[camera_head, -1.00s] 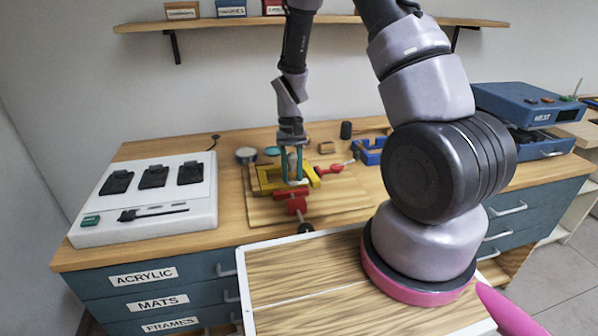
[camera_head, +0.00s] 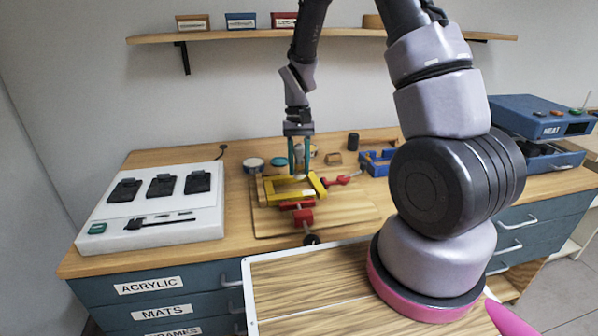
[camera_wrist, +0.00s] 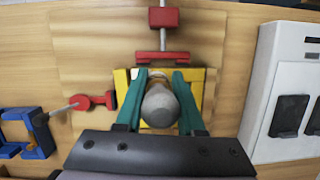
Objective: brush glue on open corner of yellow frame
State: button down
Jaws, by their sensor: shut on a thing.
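The yellow frame (camera_head: 285,197) lies on a wooden board on the bench, between red clamps. In the wrist view the frame (camera_wrist: 200,88) shows behind my fingers. My gripper (camera_head: 300,168) points down above the frame, its teal fingers shut on a grey, rounded handle, likely the glue brush (camera_wrist: 160,107). In the wrist view my gripper (camera_wrist: 159,78) has one finger on each side of the handle. The handle hides the brush tip and part of the frame, so I cannot tell whether the tip touches a corner.
A red clamp (camera_head: 303,216) stands at the frame's front and another (camera_head: 340,180) at its right. Round tins (camera_head: 253,164), a dark cylinder (camera_head: 353,142) and a blue corner-shaped fixture (camera_head: 378,163) stand behind. A white tool tray (camera_head: 155,210) lies left.

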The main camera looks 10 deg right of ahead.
aim_at(299, 145)
jog(key=shift+r, duration=0.1)
jog(key=shift+r, duration=1.45)
